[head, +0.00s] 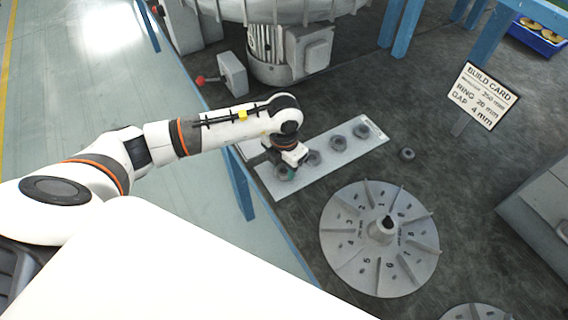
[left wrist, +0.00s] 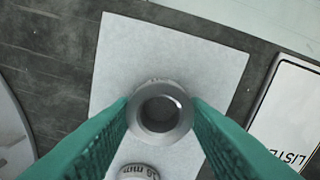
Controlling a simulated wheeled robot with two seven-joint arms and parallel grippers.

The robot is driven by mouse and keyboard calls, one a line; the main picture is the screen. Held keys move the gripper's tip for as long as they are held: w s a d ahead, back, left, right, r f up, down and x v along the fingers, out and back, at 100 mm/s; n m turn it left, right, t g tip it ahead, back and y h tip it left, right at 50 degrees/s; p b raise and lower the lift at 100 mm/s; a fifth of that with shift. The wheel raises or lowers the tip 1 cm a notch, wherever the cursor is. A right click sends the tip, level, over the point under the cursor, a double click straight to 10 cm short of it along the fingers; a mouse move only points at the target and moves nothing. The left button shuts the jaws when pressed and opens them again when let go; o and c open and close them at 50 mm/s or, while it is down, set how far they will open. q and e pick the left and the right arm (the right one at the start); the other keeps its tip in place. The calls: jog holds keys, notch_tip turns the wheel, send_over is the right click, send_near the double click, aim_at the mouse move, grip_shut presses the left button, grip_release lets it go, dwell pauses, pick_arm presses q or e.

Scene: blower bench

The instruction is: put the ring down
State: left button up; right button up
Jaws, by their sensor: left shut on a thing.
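My left gripper (head: 286,171) is over the near left end of a pale strip (head: 287,189). In the left wrist view its two green fingers are shut on the sides of a grey metal ring (left wrist: 163,137), whose hole faces the camera. The ring is over the pale strip, which also shows in that view (left wrist: 125,50). I cannot tell whether the ring touches the strip. In the head view the gripper largely hides it. My right gripper is in neither view.
More rings stand along the strip (head: 312,157) (head: 338,143) (head: 361,130). One dark ring (head: 407,154) lies on the bench. A finned disc (head: 350,252) lies to the right. The build card (head: 484,95) reads ring 20 mm, gap 4 mm. A blower (head: 285,50) stands behind.

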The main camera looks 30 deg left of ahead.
pick_arm(q)
jog(key=shift+f+b, duration=0.3)
jog(key=shift+b, duration=0.05)
jog(key=o, duration=1.2)
jog(key=shift+c, duration=0.2)
jog(key=shift+r, duration=0.1)
jog(key=shift+r+p, duration=0.4)
jog(key=shift+r, duration=0.05)
notch_tip(320, 180, up, 12)
jog(key=b, duration=0.1)
jog(key=shift+f, duration=0.2)
jog(key=shift+d, duration=0.1)
